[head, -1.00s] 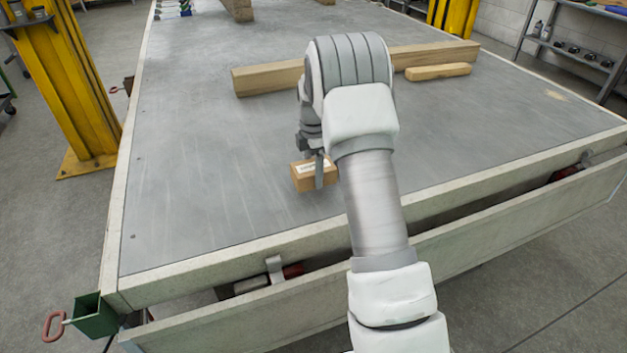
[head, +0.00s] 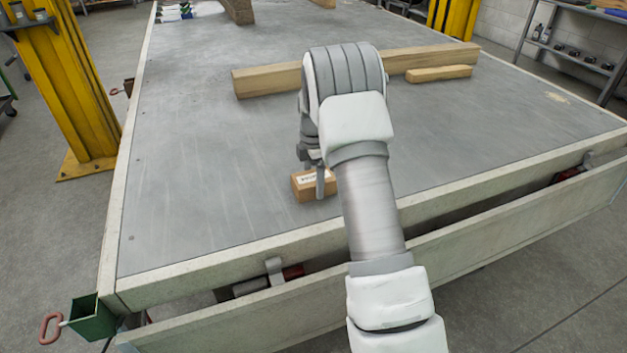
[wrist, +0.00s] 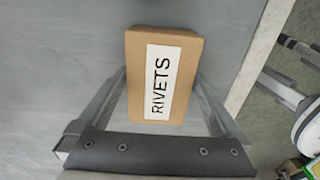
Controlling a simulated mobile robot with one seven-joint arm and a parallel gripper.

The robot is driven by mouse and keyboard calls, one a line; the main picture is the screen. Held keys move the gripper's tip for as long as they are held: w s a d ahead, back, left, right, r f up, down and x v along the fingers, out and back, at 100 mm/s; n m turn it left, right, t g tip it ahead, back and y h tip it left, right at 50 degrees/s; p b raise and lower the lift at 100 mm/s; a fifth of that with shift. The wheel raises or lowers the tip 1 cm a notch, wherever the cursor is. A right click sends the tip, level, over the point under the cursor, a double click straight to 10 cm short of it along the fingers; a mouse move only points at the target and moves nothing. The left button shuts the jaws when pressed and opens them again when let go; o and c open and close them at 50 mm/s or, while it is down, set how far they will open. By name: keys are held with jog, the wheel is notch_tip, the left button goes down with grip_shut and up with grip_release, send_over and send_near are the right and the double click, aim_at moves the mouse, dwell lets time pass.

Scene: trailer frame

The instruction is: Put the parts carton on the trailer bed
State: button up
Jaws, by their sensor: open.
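The parts carton (head: 306,189) is a small brown box with a white label. It sits on the grey trailer bed (head: 200,180), near the front edge. In the wrist view the carton (wrist: 180,95) shows its label reading "RIVETS". My gripper (wrist: 163,90) is open, with one finger on each side of the carton. A narrow gap shows beside the fingers, most clearly on the right. In the head view my gripper (head: 318,178) reaches down at the carton, and my arm hides part of it.
A long wooden beam (head: 270,80) and a shorter wood piece (head: 438,74) lie farther back on the bed. The bed left of the carton is clear. A pale side rail (head: 200,266) runs along the front edge. A yellow post (head: 75,90) stands at the left.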

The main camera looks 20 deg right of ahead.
notch_tip(320, 180, up, 12)
jog(key=p, duration=0.3)
notch_tip(320, 180, up, 9)
jog(key=m+t, duration=0.1)
jog(key=m, duration=0.3)
send_over(314, 177)
jog(key=s+a, duration=0.4)
jog(key=s, duration=0.1)
jog(key=s+a+r+m+t, duration=0.2)
jog(key=s+a+r+m, duration=0.15)
jog(key=s, duration=0.55)
jog(key=s+a+r+m+t, duration=0.1)
jog(key=s+a+r+m, duration=0.3)
jog(key=s, duration=0.6)
jog(key=s+f+m+t, duration=0.1)
jog(key=s+m, duration=0.5)
jog(key=s, duration=0.4)
jog(key=shift+a+f+t, duration=0.3)
jog(key=shift+r+m, duration=0.1)
jog(key=shift+m, duration=0.15)
notch_tip(314, 177, up, 15)
jog(key=p, duration=1.5)
jog(key=shift+r, duration=0.15)
